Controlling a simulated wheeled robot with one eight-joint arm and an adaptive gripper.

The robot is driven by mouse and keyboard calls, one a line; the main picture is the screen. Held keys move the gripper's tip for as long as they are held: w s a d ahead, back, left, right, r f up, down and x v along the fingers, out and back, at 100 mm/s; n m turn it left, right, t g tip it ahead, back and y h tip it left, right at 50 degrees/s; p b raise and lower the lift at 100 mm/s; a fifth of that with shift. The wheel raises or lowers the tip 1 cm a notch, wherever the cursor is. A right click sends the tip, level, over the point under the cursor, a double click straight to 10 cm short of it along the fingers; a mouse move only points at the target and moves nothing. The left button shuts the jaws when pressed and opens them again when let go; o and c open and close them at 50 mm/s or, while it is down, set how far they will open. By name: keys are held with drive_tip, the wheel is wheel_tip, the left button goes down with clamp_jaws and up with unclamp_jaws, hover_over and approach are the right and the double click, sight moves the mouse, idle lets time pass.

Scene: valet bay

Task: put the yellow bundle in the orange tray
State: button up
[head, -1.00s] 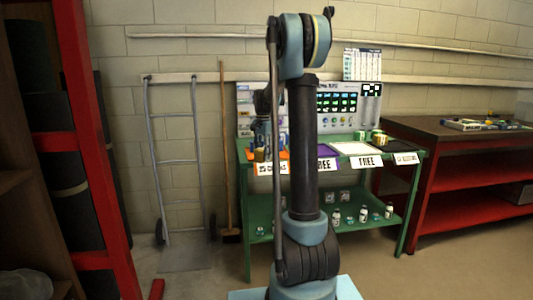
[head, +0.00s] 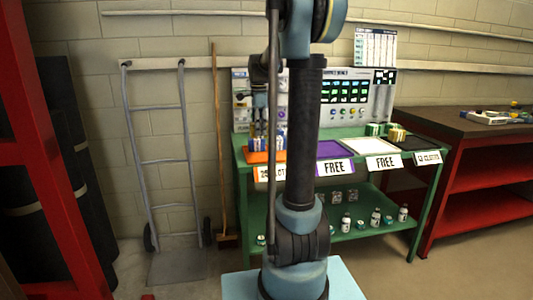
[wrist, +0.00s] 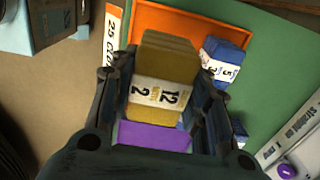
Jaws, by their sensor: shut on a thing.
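The yellow bundle (wrist: 163,85), with a white band marked 12 and 2, is between the jaws of my gripper (wrist: 165,110) in the wrist view. My gripper is shut on it. The orange tray (wrist: 190,24) shows behind and beside the bundle in the wrist view. In the head view the orange tray (head: 256,157) is at the left end of the green bench, with my gripper over it. My arm partly hides this area. I cannot tell whether the bundle touches the tray floor.
A blue bundle (wrist: 224,60) is at the orange tray's right side. A purple surface (wrist: 152,135) shows below the yellow bundle. The purple tray (head: 333,149), a white tray (head: 376,145) and a black one stand along the green bench (head: 240,165). A panel (head: 345,97) rises behind.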

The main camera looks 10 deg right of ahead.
sight(259, 137)
drive_tip(key=shift+w+f, duration=0.1)
drive_tip(key=shift+f, duration=0.25)
wheel_tip(259, 137, down, 4)
drive_tip(key=shift+r, duration=0.1)
drive_tip(key=shift+f, duration=2.7)
drive_tip(key=shift+f, duration=0.1)
drive_tip(key=o, duration=1.1)
drive_tip(key=shift+o, duration=0.2)
